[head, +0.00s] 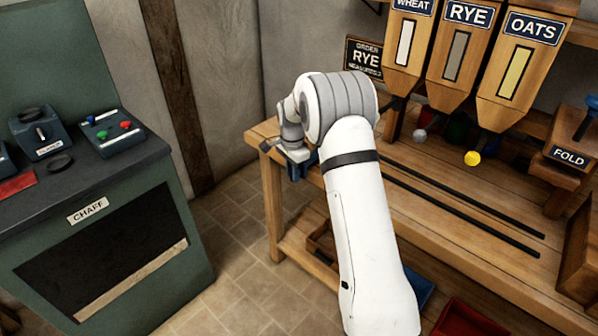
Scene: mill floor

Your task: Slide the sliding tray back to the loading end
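My gripper (293,151) points down at the left end of the wooden bench (262,131). Its fingers are mostly hidden, so I cannot tell whether it is open or shut. A small dark blue piece (298,170) shows just below it, at the bench's left edge. I cannot tell whether this is part of the sliding tray. No other part of the tray is clearly visible. Two dark parallel rails (460,210) run along the bench top toward the right, bare where they show. My white arm covers their left part.
Hoppers marked WHEAT (405,52), RYE (459,55) and OATS (520,70) hang over the bench. A FOLD box (566,160) stands at the right. A sign (364,58) reads "ORDER RYE". A green CHAFF cabinet (100,215) stands left, with floor (228,220) between.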

